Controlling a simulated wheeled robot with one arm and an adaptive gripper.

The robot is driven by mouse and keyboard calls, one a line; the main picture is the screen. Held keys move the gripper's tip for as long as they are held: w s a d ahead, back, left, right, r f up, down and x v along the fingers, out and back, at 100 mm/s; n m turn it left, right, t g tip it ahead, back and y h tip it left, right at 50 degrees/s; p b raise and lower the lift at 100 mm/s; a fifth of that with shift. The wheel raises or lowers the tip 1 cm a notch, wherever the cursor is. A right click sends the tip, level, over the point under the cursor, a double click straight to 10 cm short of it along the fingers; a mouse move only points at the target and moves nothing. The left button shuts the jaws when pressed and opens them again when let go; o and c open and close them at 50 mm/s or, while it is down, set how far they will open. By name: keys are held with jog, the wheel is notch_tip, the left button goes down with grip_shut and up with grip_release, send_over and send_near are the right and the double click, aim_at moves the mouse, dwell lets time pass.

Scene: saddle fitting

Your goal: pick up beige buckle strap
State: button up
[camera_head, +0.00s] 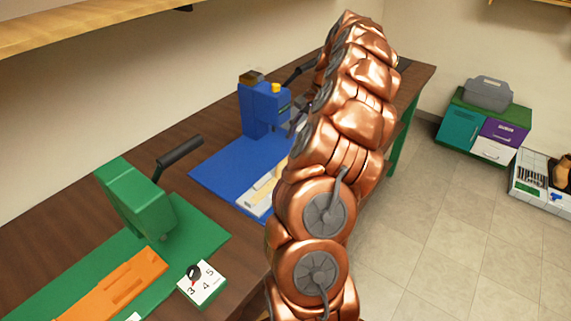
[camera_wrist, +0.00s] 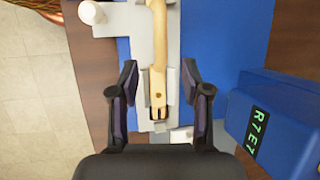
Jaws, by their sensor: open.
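The beige buckle strap (camera_wrist: 158,60) lies lengthwise on a grey holder (camera_wrist: 142,50) over a blue mat in the wrist view. Its near end, with small dark marks, lies between my fingers. My gripper (camera_wrist: 164,80) is open, with one dark finger on each side of the strap and a gap to both.
A white cylinder (camera_wrist: 91,12) is at upper left. A green press (camera_head: 140,200), an orange piece (camera_head: 115,287) and a numbered dial box (camera_head: 203,283) share the brown table.

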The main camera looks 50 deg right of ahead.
jog(key=shift+a+p+x, duration=0.1)
jog(key=shift+p+x, duration=0.65)
jog(key=shift+x, duration=1)
jog(key=shift+a+p+x, duration=0.15)
jog(key=shift+p+x, duration=0.55)
jog(key=shift+x, duration=1.05)
jog(key=shift+f, duration=0.25)
grip_shut()
